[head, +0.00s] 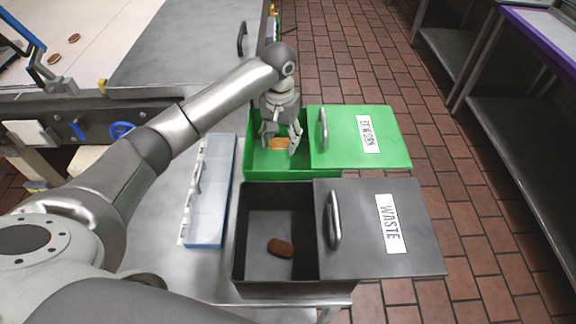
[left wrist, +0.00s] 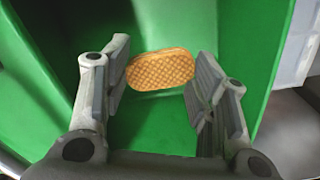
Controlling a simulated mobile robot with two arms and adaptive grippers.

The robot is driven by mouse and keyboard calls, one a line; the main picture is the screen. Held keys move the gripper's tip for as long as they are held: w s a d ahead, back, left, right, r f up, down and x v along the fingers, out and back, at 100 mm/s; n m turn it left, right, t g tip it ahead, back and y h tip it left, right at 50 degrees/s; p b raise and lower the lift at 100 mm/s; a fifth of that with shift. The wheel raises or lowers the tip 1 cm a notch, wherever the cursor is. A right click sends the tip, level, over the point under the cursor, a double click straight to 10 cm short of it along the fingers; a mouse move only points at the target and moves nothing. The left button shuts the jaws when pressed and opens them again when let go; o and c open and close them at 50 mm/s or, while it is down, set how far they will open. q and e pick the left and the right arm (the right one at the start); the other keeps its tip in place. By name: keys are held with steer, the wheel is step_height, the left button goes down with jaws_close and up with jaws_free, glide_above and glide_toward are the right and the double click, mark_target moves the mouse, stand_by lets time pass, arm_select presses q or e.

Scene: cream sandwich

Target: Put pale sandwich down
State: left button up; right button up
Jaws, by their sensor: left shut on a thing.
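The pale sandwich (head: 277,144) is a light orange-tan oval with a waffle pattern. My left gripper (head: 280,146) is shut on it inside the open part of the green rework bin (head: 300,174). In the left wrist view the sandwich (left wrist: 160,70) sits between the two fingertips, with the green bin floor (left wrist: 160,125) behind it. I cannot tell whether it touches the floor. My right gripper is not in view.
The grey waste bin (head: 240,235) stands in front, with a dark brown sandwich (head: 280,247) inside. Both bins have lids slid to the right. A blue and white tray (head: 210,205) lies left of them. Brown sandwiches (head: 74,38) lie on the pale surface at top left.

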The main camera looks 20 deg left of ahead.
mark_target(281, 167)
arm_select(q)
step_height(281, 167, down, 8)
steer(key=shift+f+p, duration=0.2)
steer(key=shift+p, duration=0.15)
steer(key=o, duration=0.7)
steer(key=shift+f, duration=0.1)
steer(key=shift+o, duration=0.2)
step_height(281, 167, up, 12)
steer(key=shift+r+b, duration=0.15)
steer(key=shift+b, duration=0.2)
